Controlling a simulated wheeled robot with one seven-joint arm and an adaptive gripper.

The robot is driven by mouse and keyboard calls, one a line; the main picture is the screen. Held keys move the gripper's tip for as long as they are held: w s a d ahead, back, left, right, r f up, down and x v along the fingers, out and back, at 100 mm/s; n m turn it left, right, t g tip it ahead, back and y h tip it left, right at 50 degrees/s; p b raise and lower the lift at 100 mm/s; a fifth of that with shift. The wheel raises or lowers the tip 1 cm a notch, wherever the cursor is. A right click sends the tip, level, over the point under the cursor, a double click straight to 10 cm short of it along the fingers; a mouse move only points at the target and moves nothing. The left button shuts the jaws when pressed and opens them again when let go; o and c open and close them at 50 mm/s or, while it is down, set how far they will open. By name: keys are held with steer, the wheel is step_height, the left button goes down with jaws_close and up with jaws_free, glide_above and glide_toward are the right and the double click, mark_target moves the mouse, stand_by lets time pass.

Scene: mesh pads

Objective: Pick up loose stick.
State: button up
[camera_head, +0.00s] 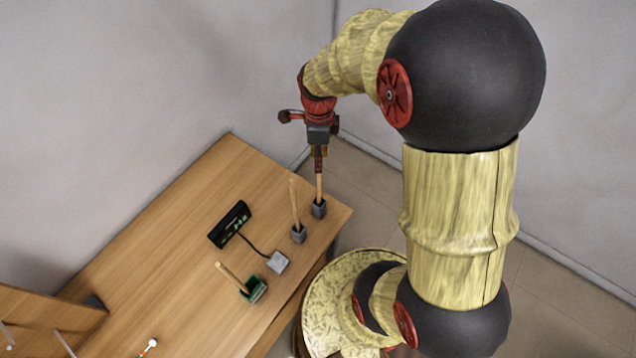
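Three wooden sticks stand in holders on the table. The right stick (319,186) is upright in a grey block (319,208), with its top hidden at my gripper (319,166). The fingers point down and look narrow around the stick's top. I cannot tell whether they are closed on it. The middle stick (295,205) stands nearly upright in another grey block (298,234). The left stick (232,277) leans to the left in a green holder (256,290). I cannot tell by sight which stick is the loose one.
The wooden table (170,270) has a black device with green marks (229,224), cabled to a pale grey box (278,262). A small white-tipped item (149,346) lies at the front left, near a wooden panel (45,308). Walls rise behind the table. The table's left middle is clear.

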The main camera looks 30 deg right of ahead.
steer(key=f, duration=0.4)
steer(key=shift+w+d+f, duration=0.15)
steer(key=shift+d+f, duration=0.05)
steer(key=shift+f, duration=0.15)
steer(key=shift+c, duration=0.2)
steer(key=c, duration=0.7)
jaws_close()
